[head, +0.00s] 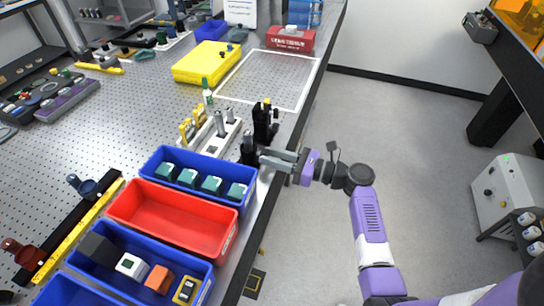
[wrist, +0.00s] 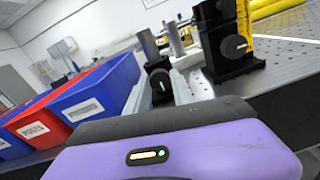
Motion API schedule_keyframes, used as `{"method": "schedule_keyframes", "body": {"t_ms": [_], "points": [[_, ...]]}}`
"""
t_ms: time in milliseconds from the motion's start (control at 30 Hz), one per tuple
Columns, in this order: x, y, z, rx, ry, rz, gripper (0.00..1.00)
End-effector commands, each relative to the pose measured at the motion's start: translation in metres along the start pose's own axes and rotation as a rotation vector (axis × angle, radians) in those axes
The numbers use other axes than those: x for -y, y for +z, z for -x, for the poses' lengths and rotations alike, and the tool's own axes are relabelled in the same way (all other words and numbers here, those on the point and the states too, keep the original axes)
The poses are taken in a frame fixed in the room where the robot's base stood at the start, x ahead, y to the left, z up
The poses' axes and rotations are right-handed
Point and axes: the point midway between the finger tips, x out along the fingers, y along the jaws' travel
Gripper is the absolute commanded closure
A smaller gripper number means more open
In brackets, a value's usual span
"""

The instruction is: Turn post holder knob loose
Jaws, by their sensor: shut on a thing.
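A small black post holder (head: 249,147) stands near the front edge of the perforated table, just beyond the blue bin. In the wrist view a silver post (wrist: 149,46) rises from it. Its black knob (wrist: 161,86), with a white mark line standing nearly upright, faces the wrist camera. My gripper (head: 263,157) reaches in from the right with its grey fingers level. In the wrist view my gripper (wrist: 160,92) has one finger on each side of the knob and is shut on it. The contact faces themselves are hard to see.
A taller black stage (head: 265,122) with its own knob (wrist: 236,47) stands close behind. A white rack (head: 210,142) holds several posts. A blue bin (head: 205,163) and red bin (head: 172,215) lie nearby.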

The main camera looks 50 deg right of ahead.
Motion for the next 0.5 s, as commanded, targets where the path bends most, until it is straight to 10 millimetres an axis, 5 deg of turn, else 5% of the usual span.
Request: {"method": "schedule_keyframes", "body": {"t_ms": [500], "points": [[0.0002,-0.002,0.0003,0.005,0.0,0.154,1.0]]}}
